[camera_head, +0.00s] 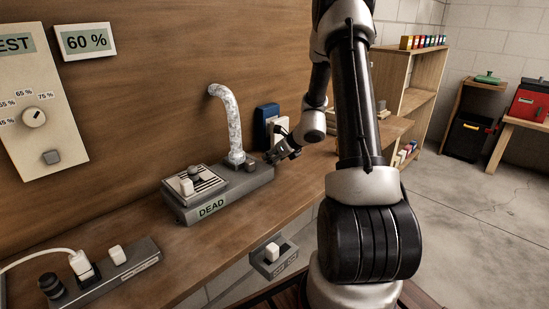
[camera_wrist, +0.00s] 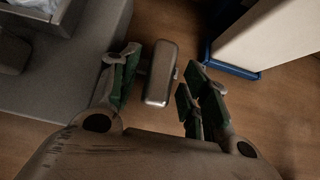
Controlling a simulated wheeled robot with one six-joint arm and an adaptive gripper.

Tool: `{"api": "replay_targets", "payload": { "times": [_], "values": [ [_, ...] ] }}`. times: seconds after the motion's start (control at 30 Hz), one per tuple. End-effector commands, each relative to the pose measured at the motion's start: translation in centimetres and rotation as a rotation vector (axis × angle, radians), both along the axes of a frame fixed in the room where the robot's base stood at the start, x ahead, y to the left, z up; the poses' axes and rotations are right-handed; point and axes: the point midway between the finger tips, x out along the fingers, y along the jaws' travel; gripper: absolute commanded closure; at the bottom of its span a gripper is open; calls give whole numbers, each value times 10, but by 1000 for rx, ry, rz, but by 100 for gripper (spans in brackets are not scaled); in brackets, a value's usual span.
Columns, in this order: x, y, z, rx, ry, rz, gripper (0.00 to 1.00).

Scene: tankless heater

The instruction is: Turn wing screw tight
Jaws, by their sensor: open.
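The wing screw (camera_wrist: 160,72) shows in the wrist view as a grey, rounded flat piece beside the grey box (camera_wrist: 75,75). My gripper (camera_wrist: 158,78) is open, with green-padded fingers on either side of the wing screw. The left finger is close to it and may touch; a gap shows on the right. In the head view my gripper (camera_head: 274,155) is at the right end of the box labelled DEAD (camera_head: 240,190). The wing screw is too small or hidden there to make out.
A silvery duct (camera_head: 232,120) rises from the box to the wooden wall. A blue and white object (camera_head: 268,122) stands close behind my gripper; its blue base also shows in the wrist view (camera_wrist: 232,75). A power strip (camera_head: 110,270) lies at the front left of the bench.

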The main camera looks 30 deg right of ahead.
Motion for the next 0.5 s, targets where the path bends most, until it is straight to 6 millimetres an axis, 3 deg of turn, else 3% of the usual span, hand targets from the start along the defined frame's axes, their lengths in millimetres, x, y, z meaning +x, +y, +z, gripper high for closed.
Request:
{"api": "replay_targets", "payload": {
  "times": [0.13, 0.37, 0.5],
  "values": [
    [0, 0, 0, -1, 0, 1, 55],
    [0, 0, 0, -1, 0, 1, 97],
    [0, 0, 0, -1, 0, 2, 99]
  ]
}}
